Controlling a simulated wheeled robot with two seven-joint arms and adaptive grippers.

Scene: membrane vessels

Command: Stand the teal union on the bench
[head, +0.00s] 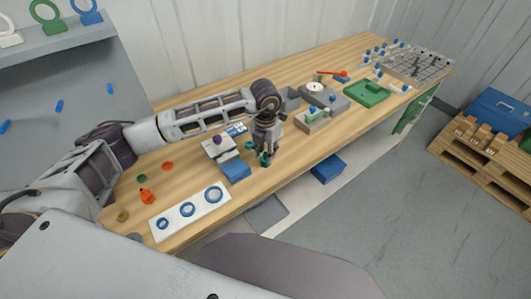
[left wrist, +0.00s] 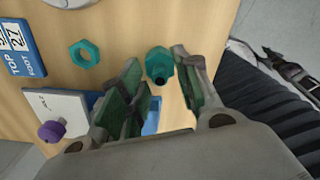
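The teal union (left wrist: 159,66) shows in the left wrist view between the tips of my left gripper (left wrist: 160,78), with a dark end toward the camera.
A teal hex nut (left wrist: 85,54) lies on the wood beside the union. A blue block (head: 236,171) and a white box with a purple knob (head: 217,140) stand left of the gripper. A white plate with blue rings (head: 190,211) lies nearer. A green tray (head: 367,94) is farther right.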

